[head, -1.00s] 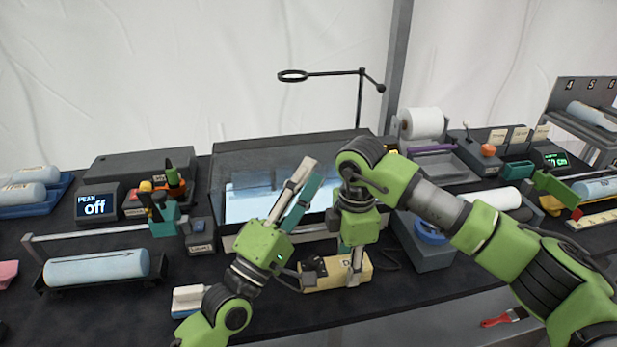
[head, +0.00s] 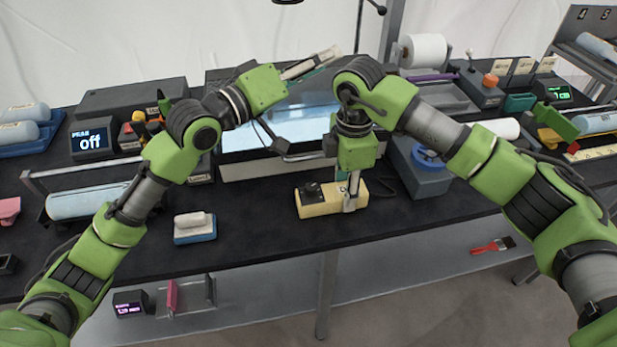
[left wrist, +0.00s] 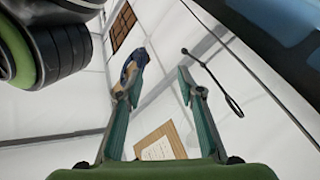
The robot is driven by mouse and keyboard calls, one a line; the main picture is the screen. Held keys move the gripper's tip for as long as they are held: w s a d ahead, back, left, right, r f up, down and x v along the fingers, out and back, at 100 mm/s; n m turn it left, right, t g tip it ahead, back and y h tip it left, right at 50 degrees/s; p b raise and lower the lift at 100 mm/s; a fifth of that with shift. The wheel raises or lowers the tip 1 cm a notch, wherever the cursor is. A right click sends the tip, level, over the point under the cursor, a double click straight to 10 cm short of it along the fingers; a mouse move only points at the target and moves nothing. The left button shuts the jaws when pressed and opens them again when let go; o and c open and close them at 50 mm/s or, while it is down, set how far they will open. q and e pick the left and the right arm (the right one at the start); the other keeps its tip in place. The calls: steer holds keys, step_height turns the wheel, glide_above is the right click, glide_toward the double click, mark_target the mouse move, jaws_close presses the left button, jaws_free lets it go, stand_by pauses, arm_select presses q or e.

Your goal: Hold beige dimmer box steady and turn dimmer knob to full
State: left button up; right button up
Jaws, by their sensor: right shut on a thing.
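The beige dimmer box (head: 325,206) lies on the dark table near its front edge, with a black knob (head: 311,188) on top towards its left end. My right gripper (head: 351,196) points down and is shut on the right part of the box, its fingers hiding some of it. My left gripper (head: 325,60) is raised well behind and above the box, pointing right, apart from it. In the left wrist view its two fingers (left wrist: 162,65) stand apart with nothing clearly held between them. The box is not recognisable in that view.
A white-and-blue block (head: 195,228) lies left of the box. A grey box with a blue ring (head: 425,158) stands to the right. A glass-fronted case (head: 235,165) stands behind. The tabletop between the white-and-blue block and the dimmer box is clear.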

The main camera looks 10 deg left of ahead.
arm_select(q)
steer(key=w+a+r+m+y, duration=0.1)
steer(key=r+m, duration=0.1)
steer(key=m+g+y, duration=0.8)
steer(key=m+g, duration=0.1)
steer(key=g, duration=0.2)
glide_toward(311, 187)
steer(key=x, duration=0.8)
steer(key=shift+w+f, duration=0.15)
steer(key=shift+f, duration=0.1)
jaws_close()
